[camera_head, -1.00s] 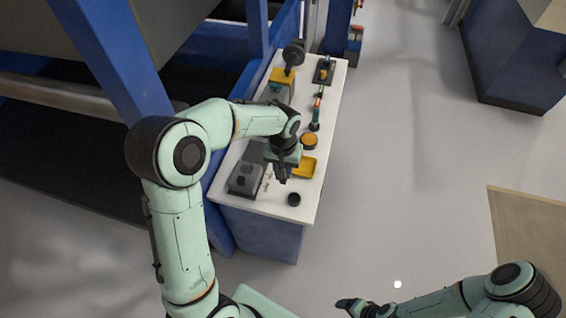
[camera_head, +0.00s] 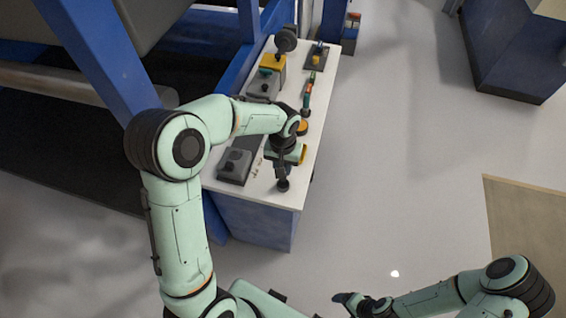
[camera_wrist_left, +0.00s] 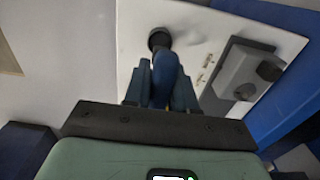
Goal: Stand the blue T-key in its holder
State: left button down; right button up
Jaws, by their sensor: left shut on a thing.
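My left gripper (camera_head: 281,172) is over the near end of the white bench. In the left wrist view its fingers (camera_wrist_left: 162,85) are shut on the blue T-key (camera_wrist_left: 168,72). The small round black holder (camera_head: 283,186) stands on the bench just below and in front of the gripper. In the wrist view the key's far end lines up with the holder (camera_wrist_left: 158,38) and overlaps it. I cannot tell whether the key is inside it. My right gripper (camera_head: 345,299) is low over the floor, away from the bench; its jaws are too small to read.
A grey box with knobs (camera_head: 235,166) stands left of the gripper on the white bench (camera_head: 262,190). Blue frame posts (camera_head: 110,80) rise at left.

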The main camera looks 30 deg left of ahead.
pick_arm(q)
jog(key=shift+f+b, duration=0.85)
jog(key=shift+f, duration=1.4)
jog(key=shift+f+b, duration=0.45)
jog(key=shift+f, duration=0.2)
pick_arm(e)
jog(key=shift+s+f, duration=0.7)
jog(key=shift+f, duration=0.25)
jog(key=shift+s+f, duration=0.7)
jog(key=shift+f, duration=0.2)
pick_arm(q)
jog(key=shift+f, duration=0.15)
pick_arm(e)
jog(key=shift+s+f, duration=0.1)
jog(key=shift+f, duration=0.15)
pick_arm(q)
jog(key=shift+c, duration=2.3)
grip_release()
jog(key=shift+w+r+p, duration=0.1)
jog(key=shift+r+p, duration=1.35)
jog(key=shift+r, duration=2.1)
pick_arm(e)
jog(key=w+r, duration=0.1)
jog(key=r, duration=0.1)
jog(key=w+r, duration=0.2)
jog(key=shift+r, duration=0.15)
